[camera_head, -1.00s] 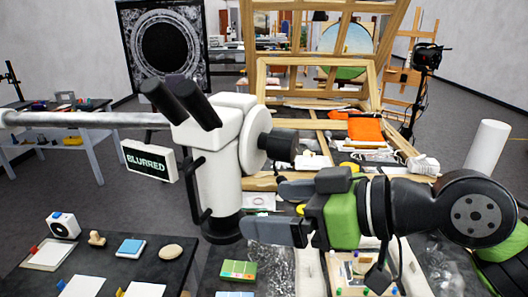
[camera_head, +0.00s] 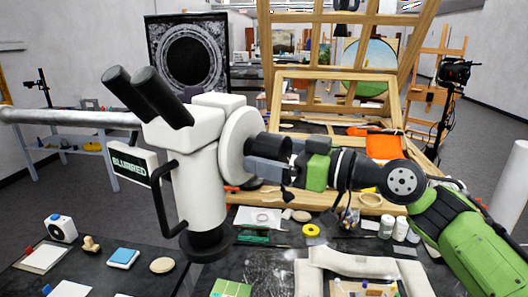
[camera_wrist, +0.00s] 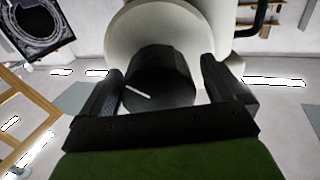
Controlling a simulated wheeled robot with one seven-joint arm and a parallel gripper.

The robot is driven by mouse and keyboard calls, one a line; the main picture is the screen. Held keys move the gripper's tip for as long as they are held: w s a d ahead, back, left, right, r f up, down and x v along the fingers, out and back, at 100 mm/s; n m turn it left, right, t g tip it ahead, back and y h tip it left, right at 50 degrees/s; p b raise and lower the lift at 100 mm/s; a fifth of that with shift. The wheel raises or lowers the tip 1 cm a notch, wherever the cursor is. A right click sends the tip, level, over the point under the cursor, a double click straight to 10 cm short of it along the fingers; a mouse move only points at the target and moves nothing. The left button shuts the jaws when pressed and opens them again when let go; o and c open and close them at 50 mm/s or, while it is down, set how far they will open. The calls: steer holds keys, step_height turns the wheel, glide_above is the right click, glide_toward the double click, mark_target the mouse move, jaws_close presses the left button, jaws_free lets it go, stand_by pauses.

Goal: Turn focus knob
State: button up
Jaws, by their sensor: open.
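The white microscope (camera_head: 195,165) hangs on a horizontal arm, with two dark eyepieces at its top left. Its black focus knob (camera_head: 270,146) sticks out to the right from a round white disc (camera_head: 238,145). In the wrist view the knob (camera_wrist: 158,80) is a dark cylinder with a white mark on its face. My gripper (camera_head: 272,158) is at the knob, its fingers pointing left. In the wrist view my gripper (camera_wrist: 165,88) has one finger on each side of the knob, with a visible gap at the right finger. A sign (camera_head: 134,165) reads "BLURRED".
A dark table (camera_head: 130,262) with small items lies below the microscope. A wooden frame (camera_head: 340,95) stands behind my gripper. White bottles (camera_head: 400,228) and a yellow tape roll (camera_head: 311,230) lie on the surface below my arm.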

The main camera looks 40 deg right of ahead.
steer(key=shift+x, duration=0.95)
steer(key=shift+d, duration=0.1)
steer(key=c, duration=1)
steer(key=shift+m, duration=0.3)
steer(key=shift+m+b, duration=0.55)
steer(key=shift+m, duration=2.05)
